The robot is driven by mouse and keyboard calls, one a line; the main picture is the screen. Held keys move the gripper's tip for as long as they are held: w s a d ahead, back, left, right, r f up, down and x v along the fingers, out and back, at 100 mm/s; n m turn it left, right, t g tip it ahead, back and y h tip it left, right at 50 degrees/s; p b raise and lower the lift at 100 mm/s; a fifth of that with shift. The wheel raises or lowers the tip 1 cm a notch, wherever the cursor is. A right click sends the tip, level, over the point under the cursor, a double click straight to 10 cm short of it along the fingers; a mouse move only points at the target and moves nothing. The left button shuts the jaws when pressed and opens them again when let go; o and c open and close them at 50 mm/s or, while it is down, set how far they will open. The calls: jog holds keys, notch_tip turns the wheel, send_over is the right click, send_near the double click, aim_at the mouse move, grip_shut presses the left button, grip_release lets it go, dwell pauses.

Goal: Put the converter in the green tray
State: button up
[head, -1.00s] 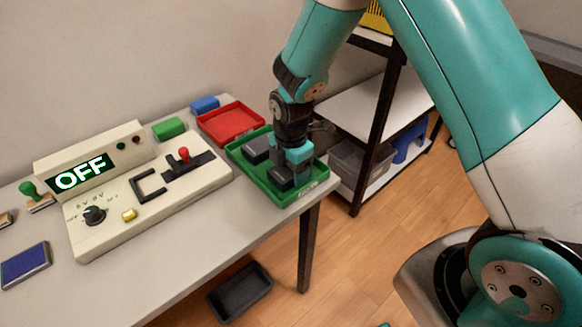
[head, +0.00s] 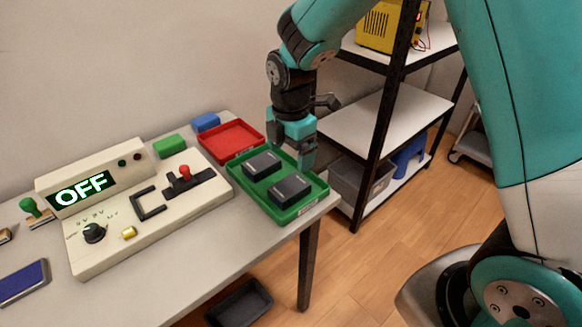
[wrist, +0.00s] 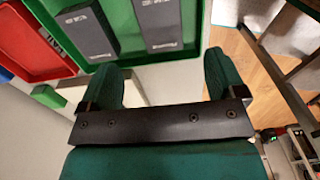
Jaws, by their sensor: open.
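The green tray (head: 248,187) stands on the table's right end. Two dark grey box-shaped converters lie inside it, one toward the back left (head: 262,165) and one toward the front right (head: 289,190). In the wrist view the two boxes (wrist: 88,32) (wrist: 160,24) lie in the green tray (wrist: 122,22), with pale lettering on them. My gripper (head: 296,160) is open and empty, above the tray's back right side, apart from both boxes. Its two green fingers (wrist: 165,88) show wide apart in the wrist view.
A red tray (head: 231,140) stands behind the green one, with green and blue blocks nearby. A panel (head: 140,215) with an "OFF" display fills the table's middle. A shelf (head: 365,120) with a yellow device stands right. A black tray (head: 240,302) lies on the floor.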

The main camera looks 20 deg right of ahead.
jog(key=s+a+r+m+y, duration=0.2)
jog(key=s+r+m, duration=0.5)
jog(key=s, duration=0.4)
jog(key=s+a+r+m+y, duration=0.2)
jog(key=s+r+m, duration=0.4)
jog(key=s, duration=0.6)
jog(key=shift+s+a+r+m, duration=0.2)
jog(key=shift+a+r+m, duration=0.25)
jog(key=shift+m, duration=0.35)
